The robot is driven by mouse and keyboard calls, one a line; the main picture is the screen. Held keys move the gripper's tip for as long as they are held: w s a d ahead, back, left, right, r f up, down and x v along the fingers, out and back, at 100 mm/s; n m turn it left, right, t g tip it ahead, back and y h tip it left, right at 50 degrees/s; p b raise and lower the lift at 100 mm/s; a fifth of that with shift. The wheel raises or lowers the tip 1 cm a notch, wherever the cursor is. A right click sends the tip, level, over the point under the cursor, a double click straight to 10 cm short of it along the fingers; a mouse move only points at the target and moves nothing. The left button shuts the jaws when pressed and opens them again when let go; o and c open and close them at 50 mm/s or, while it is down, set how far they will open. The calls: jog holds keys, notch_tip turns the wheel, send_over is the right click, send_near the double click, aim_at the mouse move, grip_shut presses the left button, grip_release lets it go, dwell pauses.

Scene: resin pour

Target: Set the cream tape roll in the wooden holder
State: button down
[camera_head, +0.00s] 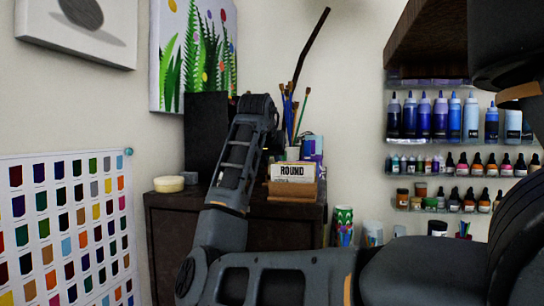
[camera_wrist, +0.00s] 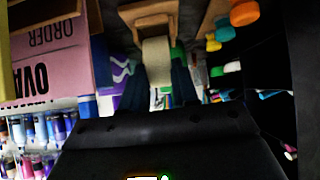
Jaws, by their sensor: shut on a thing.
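In the wrist view the fingers of my gripper (camera_wrist: 158,90) are shut on a cream roll (camera_wrist: 157,52), seen nearly edge-on between them. A wooden holder (camera_wrist: 150,20) shows just beyond the roll at the top of that view. I cannot tell whether the roll touches it. In the head view my arm's own links hide the gripper and the held roll. A wooden box-like stand (camera_head: 293,191) with a ROUND label sits on the dark cabinet, right of my forearm; I cannot tell if it is the same holder.
A pale yellow round, flat thing (camera_head: 169,184) lies on the cabinet's left end. The dark cabinet (camera_head: 165,215) also bears a tall black box (camera_head: 205,130) and brushes (camera_head: 290,115). Bottle shelves (camera_head: 450,140) hang at right. A pink box (camera_wrist: 50,60) is close at left in the wrist view.

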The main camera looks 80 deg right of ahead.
jog(key=shift+f, duration=0.25)
jog(key=shift+c, duration=1.4)
grip_release()
jog(key=shift+r+p, duration=0.8)
jog(key=shift+r, duration=3.2)
